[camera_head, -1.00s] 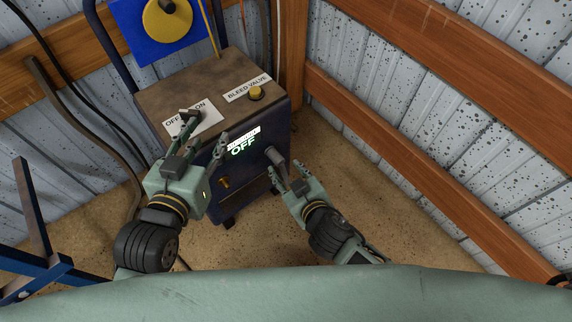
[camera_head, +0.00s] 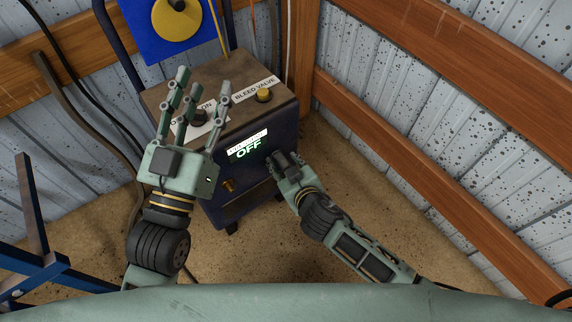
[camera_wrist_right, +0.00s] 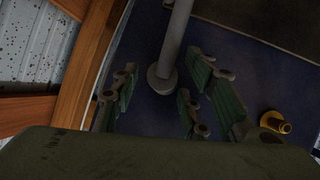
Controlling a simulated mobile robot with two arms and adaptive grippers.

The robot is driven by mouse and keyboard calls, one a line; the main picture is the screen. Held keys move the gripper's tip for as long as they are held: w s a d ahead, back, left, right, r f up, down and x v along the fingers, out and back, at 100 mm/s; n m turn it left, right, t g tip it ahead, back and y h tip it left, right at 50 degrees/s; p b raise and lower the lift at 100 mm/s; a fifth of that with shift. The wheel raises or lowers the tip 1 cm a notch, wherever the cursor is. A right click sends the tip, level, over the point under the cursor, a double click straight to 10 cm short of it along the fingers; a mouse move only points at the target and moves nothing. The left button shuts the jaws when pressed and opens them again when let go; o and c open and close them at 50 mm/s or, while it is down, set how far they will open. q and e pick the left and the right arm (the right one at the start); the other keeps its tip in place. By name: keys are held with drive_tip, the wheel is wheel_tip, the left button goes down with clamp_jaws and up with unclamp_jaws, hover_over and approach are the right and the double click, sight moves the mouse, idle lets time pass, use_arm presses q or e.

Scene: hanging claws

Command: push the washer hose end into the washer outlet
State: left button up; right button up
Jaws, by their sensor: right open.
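The washer (camera_head: 250,190) is a dark blue machine with a lit OFF display (camera_head: 248,150). A brass fitting, apparently its outlet (camera_head: 228,185), sticks out low on the front; it also shows in the right wrist view (camera_wrist_right: 275,122). I cannot make out the washer hose end for certain. My left gripper (camera_head: 200,100) is open and empty, fingers spread over the front of the washer's top. My right gripper (camera_head: 283,160) is open close to the washer's front, right of the outlet. In the right wrist view, a grey rod with a round foot (camera_wrist_right: 174,50) stands between its fingers (camera_wrist_right: 160,100), not visibly gripped.
A yellow bleed valve knob (camera_head: 263,95) is on the washer's top. A yellow disc on a blue panel (camera_head: 135,20) is behind. Dark hoses (camera_head: 90,120) run along the left wall. A blue frame (camera_head: 40,270) stands lower left. Floor (camera_head: 400,220) at right is clear.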

drive_tip(key=shift+c, duration=0.3)
drive_tip(key=c, duration=0.9)
drive_tip(key=shift+o, duration=1.4)
drive_tip(key=shift+w+d, duration=0.1)
clamp_jaws()
drive_tip(key=shift+d, duration=0.1)
